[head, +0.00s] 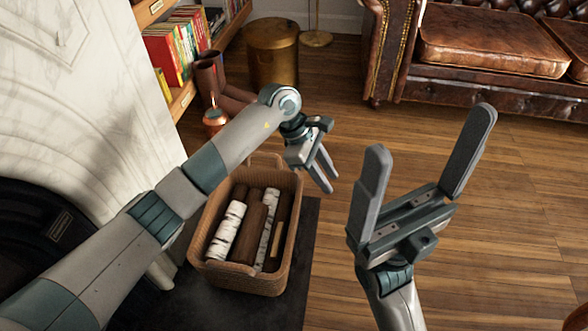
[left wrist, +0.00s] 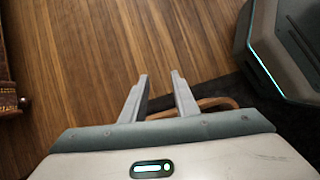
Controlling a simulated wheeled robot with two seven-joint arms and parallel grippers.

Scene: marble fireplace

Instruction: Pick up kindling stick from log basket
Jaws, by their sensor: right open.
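The wicker log basket (head: 218,272) stands on a dark hearth slab and holds several white birch and brown pieces. A thin dark brown piece (head: 279,228) along its right side looks like the kindling stick, but I cannot be sure. My left gripper (head: 328,178) is open and empty, above and beyond the basket's far right corner. In the left wrist view its fingers (left wrist: 158,84) are apart over the floor, with part of the basket's tan handle (left wrist: 215,102) behind them. My right gripper (head: 430,130) is wide open and empty, right of the basket.
A marble fireplace (head: 85,110) is on the left. A bookshelf (head: 180,98), a copper pot (head: 214,121) and a brass bin (head: 272,55) stand beyond the basket. A leather sofa (head: 480,45) is at the back right.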

